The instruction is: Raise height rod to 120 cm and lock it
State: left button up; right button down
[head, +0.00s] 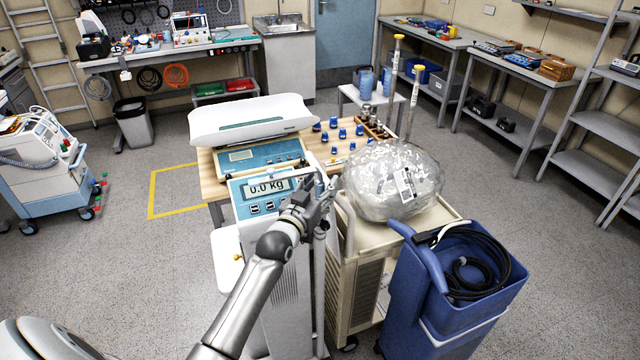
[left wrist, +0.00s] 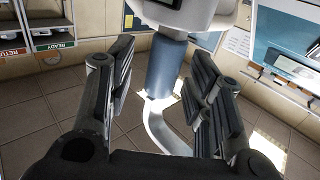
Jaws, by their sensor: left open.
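My left gripper (head: 318,190) is open in front of the scale column, right of the display panel (head: 266,190) reading 0.0 kg. A slim pale upright (head: 320,290) stands below the gripper along the column; I cannot tell whether it is the height rod. The gripper and wrist hide what is behind them there. In the left wrist view a blue cylinder (left wrist: 167,68) shows between the open fingers (left wrist: 160,100), under a white body, with a curved white bar (left wrist: 162,132) below it. I cannot tell whether the fingers touch it. No height marking or lock is readable. My right gripper is out of view.
A cream cart (head: 355,270) carrying a clear plastic-wrapped bundle (head: 393,180) stands just right of the gripper. A blue bin (head: 440,300) with a black hose stands beside it. Floor at left is open.

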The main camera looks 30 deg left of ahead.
pick_arm(q)
grip_shut()
jog(key=shift+r+p, duration=0.95)
jog(key=shift+r, duration=0.1)
jog(key=shift+w+r+p, duration=0.1)
jog(key=shift+r+p, duration=3.9)
jog(key=shift+r, duration=2.75)
grip_release()
jog(key=shift+f, duration=0.1)
